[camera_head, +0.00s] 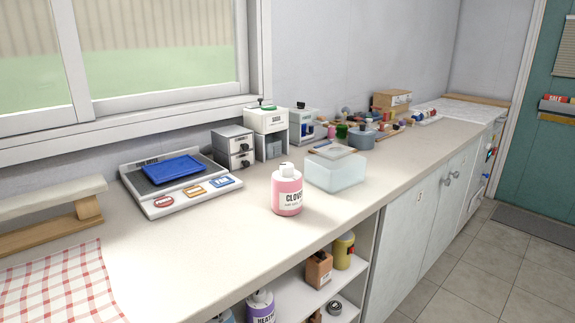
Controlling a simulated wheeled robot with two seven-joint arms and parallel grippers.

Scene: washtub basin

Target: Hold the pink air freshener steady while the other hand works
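A pink bottle (284,196) with a white cap and a white label, on which I can read "CLOVE", stands upright on the counter near its front edge. It is the only pink container that I can make out clearly, and it looks like the air freshener. Nothing is touching it. Neither of my grippers is in view.
A translucent box (336,173) with its lid partly on stands just right of the bottle. A blue tray (173,170) rests on a grey-white board at left. Small drawers (234,150) stand behind. A checked cloth (60,285) lies at front left.

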